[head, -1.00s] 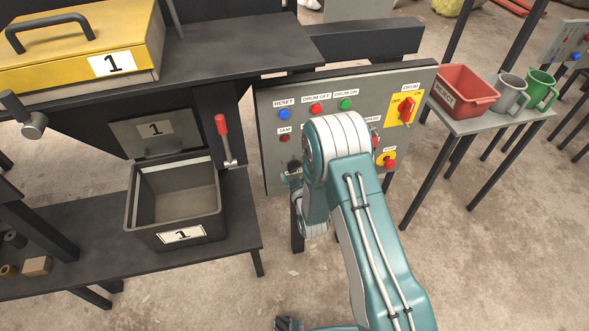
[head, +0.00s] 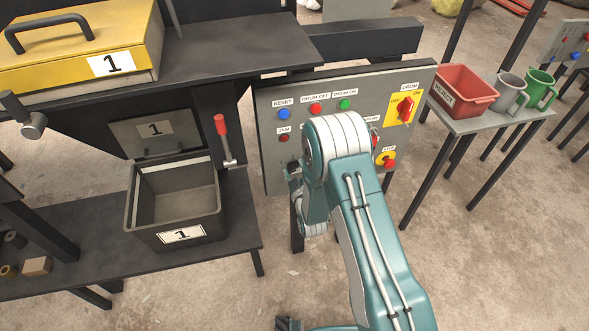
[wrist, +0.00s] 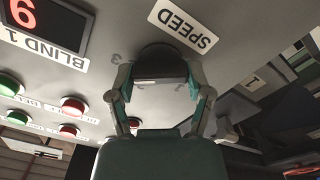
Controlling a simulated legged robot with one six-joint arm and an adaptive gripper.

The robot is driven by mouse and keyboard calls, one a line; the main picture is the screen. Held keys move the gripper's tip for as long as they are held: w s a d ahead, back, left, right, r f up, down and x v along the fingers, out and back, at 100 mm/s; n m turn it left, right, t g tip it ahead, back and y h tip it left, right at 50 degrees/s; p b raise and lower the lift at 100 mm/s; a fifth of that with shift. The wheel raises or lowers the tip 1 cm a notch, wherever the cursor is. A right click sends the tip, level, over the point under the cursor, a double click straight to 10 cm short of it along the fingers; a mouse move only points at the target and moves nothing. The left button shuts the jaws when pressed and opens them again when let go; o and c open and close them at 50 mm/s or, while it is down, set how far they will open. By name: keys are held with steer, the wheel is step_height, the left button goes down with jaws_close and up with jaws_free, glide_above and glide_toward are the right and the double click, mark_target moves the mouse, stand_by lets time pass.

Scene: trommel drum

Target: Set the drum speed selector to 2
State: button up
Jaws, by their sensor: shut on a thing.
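The drum speed selector is a dark round knob (wrist: 160,66) under an upside-down SPEED label (wrist: 183,26) in the wrist view. My gripper (wrist: 160,85) is shut on it, with one finger on each side. A 3 shows on the panel to the knob's left; the other scale marks are partly hidden, and I cannot tell the setting. In the head view my gripper (head: 294,182) is at the lower left of the grey control panel (head: 270,160), largely hidden by my arm.
The panel carries a blue reset button (head: 284,114), red and green drum buttons, and a red drum switch (head: 405,108). A red-handled lever (head: 222,135) and an open bin (head: 135,205) stand to the left. A red reject bin (head: 465,90) is at right.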

steer(key=n, duration=0.6)
steer(key=shift+a+f, duration=0.1)
steer(key=shift+a, duration=0.05)
steer(key=n, duration=0.4)
steer(key=shift+f+n, duration=0.1)
steer(key=shift+n, duration=0.3)
steer(key=shift+s, duration=0.1)
steer(key=o, duration=1.1)
steer(key=shift+f, duration=0.15)
steer(key=shift+o, duration=0.2)
steer(key=shift+a, duration=0.2)
steer(key=shift+d, duration=0.15)
